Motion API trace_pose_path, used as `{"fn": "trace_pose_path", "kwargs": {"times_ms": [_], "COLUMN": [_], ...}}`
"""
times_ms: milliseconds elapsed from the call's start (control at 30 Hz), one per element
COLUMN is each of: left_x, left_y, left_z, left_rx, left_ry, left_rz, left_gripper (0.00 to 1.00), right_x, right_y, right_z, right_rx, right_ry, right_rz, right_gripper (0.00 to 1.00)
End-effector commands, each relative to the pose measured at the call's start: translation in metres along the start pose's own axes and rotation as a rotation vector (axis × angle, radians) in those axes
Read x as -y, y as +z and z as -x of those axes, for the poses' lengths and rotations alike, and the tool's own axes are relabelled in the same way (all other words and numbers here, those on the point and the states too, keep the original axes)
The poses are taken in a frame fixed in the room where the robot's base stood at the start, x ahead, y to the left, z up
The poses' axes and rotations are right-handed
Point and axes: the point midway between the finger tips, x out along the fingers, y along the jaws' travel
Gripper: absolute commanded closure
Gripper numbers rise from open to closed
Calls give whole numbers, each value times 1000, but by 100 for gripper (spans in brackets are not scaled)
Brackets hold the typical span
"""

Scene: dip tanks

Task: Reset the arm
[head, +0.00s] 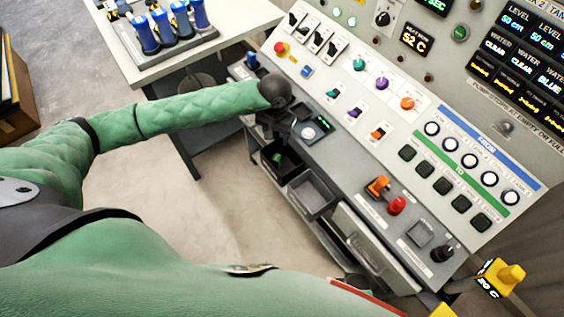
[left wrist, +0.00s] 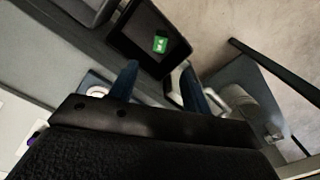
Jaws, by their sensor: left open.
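My left arm in its green sleeve reaches from the left of the head view to the near edge of the control console (head: 330,170). My left gripper (head: 277,140) points down over the console's front edge, above a dark bin with a small green item (head: 277,158) inside. In the left wrist view the two blue fingers (left wrist: 160,85) are apart with nothing between them. Beyond them, the dark bin (left wrist: 150,35) holds the green item with white marks (left wrist: 160,44). My right gripper is not in view.
A grey open bin (head: 311,194) is beside the dark bin. The console carries an orange switch (head: 377,187), a red knob (head: 396,205) and a black joystick (head: 442,252). A table (head: 140,70) with blue-capped items (head: 160,28) stands at upper left. Open floor (head: 150,205) lies left of the console.

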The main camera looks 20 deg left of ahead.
Motion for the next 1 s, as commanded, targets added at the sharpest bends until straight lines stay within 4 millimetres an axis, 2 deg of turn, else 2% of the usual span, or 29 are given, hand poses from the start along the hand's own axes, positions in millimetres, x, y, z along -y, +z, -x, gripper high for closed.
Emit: {"fn": "trace_pose_path", "kwargs": {"times_ms": [367,467,567,733,900,1000], "left_x": [-1,-13,-42,-118,-186,-216], "left_y": [0,3,11,29,44,49], "left_z": [0,-1,-1,15,53,83], "left_rx": [0,1,11,63,176,268], "left_ry": [4,48,162,482,824,1016], "left_rz": [1,16,61,216,425,561], "left_gripper": [51,51,51,51,51,51], "right_x": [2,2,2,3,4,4], "right_y": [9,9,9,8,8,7], "right_z": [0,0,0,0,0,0], "right_rx": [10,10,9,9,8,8], "right_ry": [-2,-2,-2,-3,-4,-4], "right_rz": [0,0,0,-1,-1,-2], "right_gripper": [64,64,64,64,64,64]}}
